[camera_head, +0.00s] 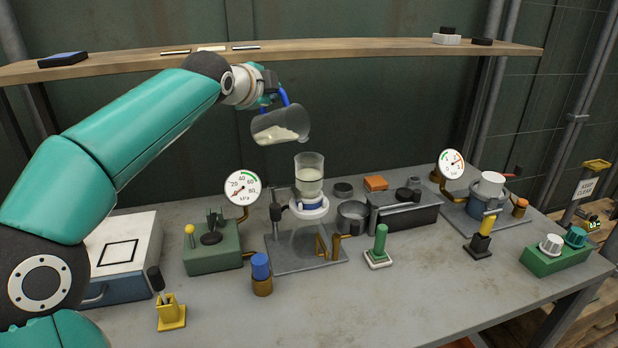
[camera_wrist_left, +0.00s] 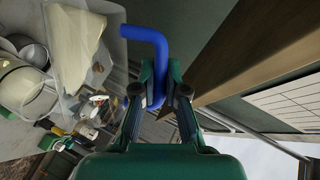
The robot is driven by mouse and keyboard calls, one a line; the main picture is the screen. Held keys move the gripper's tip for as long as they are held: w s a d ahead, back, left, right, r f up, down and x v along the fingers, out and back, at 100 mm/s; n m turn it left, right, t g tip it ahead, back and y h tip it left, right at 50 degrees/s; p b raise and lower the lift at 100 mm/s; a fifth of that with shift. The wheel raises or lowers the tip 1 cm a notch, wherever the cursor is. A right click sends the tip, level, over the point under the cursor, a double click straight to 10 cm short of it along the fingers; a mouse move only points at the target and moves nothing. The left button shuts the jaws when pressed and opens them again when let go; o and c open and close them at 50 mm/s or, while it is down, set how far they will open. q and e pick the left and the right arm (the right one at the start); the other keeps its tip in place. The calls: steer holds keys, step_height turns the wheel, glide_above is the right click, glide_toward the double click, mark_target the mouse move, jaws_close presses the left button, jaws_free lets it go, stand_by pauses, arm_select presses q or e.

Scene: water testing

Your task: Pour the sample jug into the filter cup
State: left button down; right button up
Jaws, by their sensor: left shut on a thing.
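The sample jug (camera_head: 270,124) is clear with pale, milky liquid inside and a blue handle (camera_head: 284,96). It is tipped on its side, mouth to the right, above and slightly left of the filter cup (camera_head: 310,167). My left gripper (camera_head: 271,90) is shut on the blue handle. In the left wrist view, the fingers (camera_wrist_left: 160,88) close on the handle (camera_wrist_left: 152,40), and the jug (camera_wrist_left: 83,42) is at upper left. The filter cup is clear, upright, and holds cloudy liquid above a white and blue collar. No falling stream is visible. My right gripper is not in view.
A wooden shelf (camera_head: 350,48) runs behind the arm. A pressure gauge (camera_head: 242,188) stands left of the cup. A metal pot (camera_head: 353,217) and a dark box (camera_head: 403,213) stand to its right. The bench's front middle (camera_head: 350,300) is clear.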

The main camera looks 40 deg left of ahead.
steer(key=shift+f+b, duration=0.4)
steer(key=shift+b, duration=0.05)
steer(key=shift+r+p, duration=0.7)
steer(key=shift+p, duration=0.05)
stand_by(6.8)
